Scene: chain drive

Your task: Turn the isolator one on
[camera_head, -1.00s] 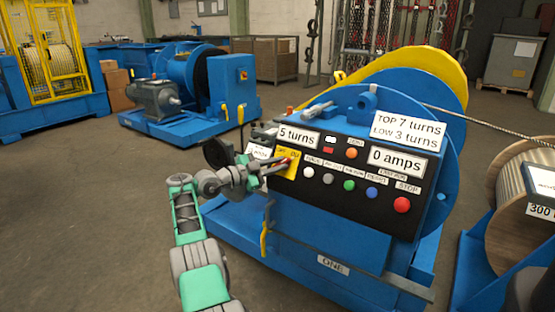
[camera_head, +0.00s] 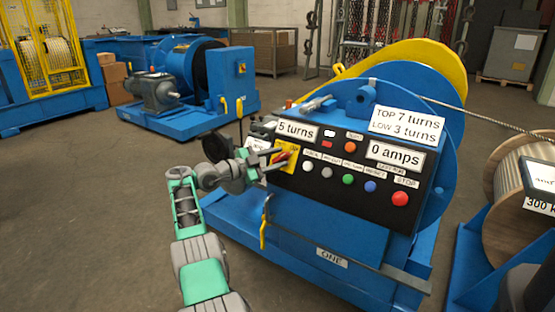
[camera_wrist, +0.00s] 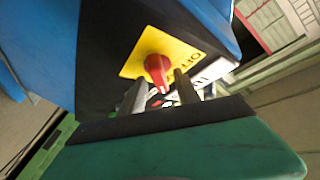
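The isolator on winch ONE is a red rotary handle (camera_head: 283,157) on a yellow plate (camera_head: 292,165) at the left end of the black control panel. In the wrist view the red handle (camera_wrist: 157,68) stands out from the yellow plate (camera_wrist: 182,48), with the word OFF readable on the plate's right side. My gripper (camera_head: 281,160) is at the handle. In the wrist view my gripper (camera_wrist: 160,88) is open, one finger on each side of the handle's near end. I cannot tell whether either finger touches it.
A rope drum (camera_head: 525,180) stands at the right and another blue winch (camera_head: 185,85) behind left. The floor at left is clear.

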